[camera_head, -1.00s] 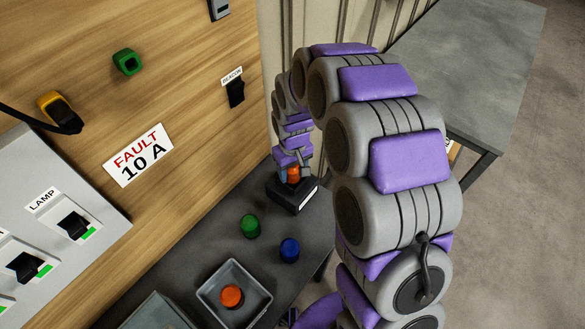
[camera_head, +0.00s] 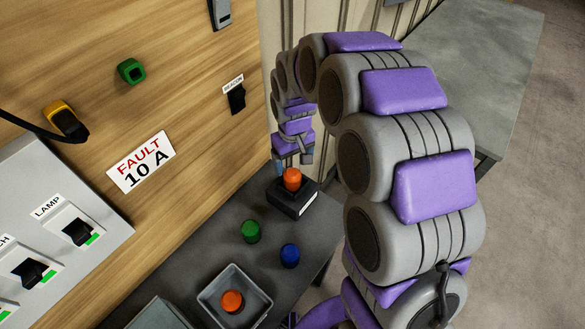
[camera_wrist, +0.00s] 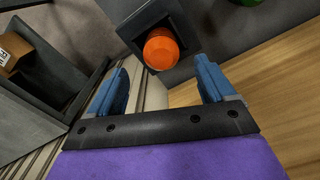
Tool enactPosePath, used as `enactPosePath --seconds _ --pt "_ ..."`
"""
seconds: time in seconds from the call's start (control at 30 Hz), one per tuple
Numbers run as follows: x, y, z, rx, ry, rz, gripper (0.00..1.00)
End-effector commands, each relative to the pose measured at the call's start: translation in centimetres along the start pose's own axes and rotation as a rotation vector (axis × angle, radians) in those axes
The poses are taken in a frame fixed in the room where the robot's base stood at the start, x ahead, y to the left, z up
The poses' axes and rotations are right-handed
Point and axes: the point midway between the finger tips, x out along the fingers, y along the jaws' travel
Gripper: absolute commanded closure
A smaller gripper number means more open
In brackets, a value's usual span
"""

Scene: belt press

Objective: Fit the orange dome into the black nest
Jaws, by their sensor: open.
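An orange dome (camera_head: 292,180) stands upright in the top of the black nest (camera_head: 283,200), a dark block with a white label. I cannot tell how deep it sits. The dome (camera_wrist: 161,50) also shows in the wrist view, with the nest (camera_wrist: 135,22) around its base. My gripper (camera_head: 293,161) is open and empty, just above and behind the dome. In the wrist view its blue fingers (camera_wrist: 162,72) are apart, with the dome beyond their tips and not touched.
A green dome (camera_head: 251,231) and a blue dome (camera_head: 290,253) stand on the dark bench. A grey tray (camera_head: 262,309) holds another orange piece (camera_head: 232,301). A wooden panel (camera_head: 190,60) with switches rises at left. A grey table (camera_head: 470,60) stands at right.

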Motion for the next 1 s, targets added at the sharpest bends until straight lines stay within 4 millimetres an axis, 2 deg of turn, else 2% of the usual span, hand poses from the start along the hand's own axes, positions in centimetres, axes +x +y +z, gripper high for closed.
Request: enactPosePath --seconds 0.03,0.2,0.37,0.47,0.57,0.67,0.8,1.0 --pt "-1.2 0.0 -0.1 0.0 0.002 0.001 0.17" --pt "-3.8 0.0 -0.2 0.001 0.006 0.001 0.17" --pt "-5.0 0.0 0.0 0.001 0.002 0.0 0.17" --pt "-5.7 0.2 0.9 0.013 -0.002 -0.002 0.17" --pt "-6.9 0.5 3.4 0.043 -0.011 -0.004 0.17" --pt "-8.6 0.9 7.1 0.091 -0.023 -0.007 0.17" --pt "-10.3 1.0 12.9 0.167 -0.053 -0.015 0.17" --pt "-11.8 0.3 20.9 0.284 -0.088 -0.021 0.17"
